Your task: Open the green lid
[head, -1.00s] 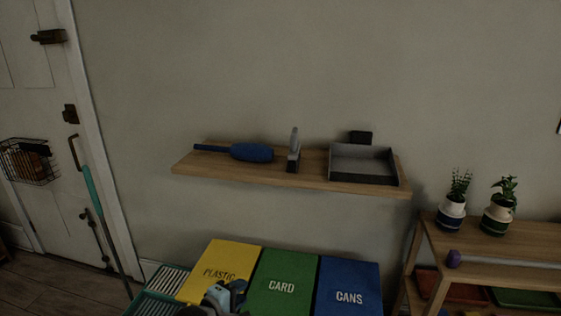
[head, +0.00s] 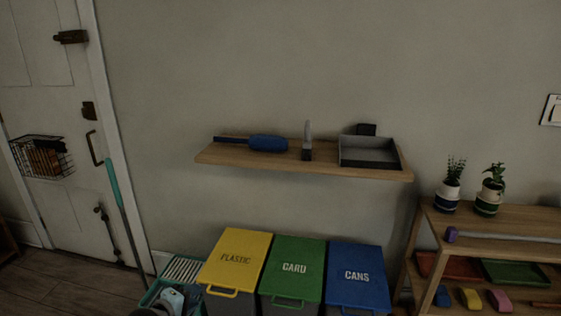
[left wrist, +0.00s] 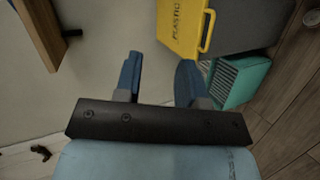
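The green lid (head: 292,268), marked CARD, is shut on the middle bin, between the yellow PLASTIC lid (head: 236,258) and the blue CANS lid (head: 357,276). A green handle shows at its front edge. My left gripper (left wrist: 157,78) is open and empty in the left wrist view, with its two blue fingers apart. The yellow lid and its handle show beyond the fingers there, and the green lid is out of that view. In the head view, part of my left arm shows at the bottom, left of the bins. My right gripper is not in view.
A wooden shelf (head: 300,174) with a blue brush and a grey tray hangs above the bins. A teal crate (head: 152,294) stands left of the bins. A wooden rack (head: 426,250) with plants stands at the right. A teal-handled pole (head: 122,212) leans by the door.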

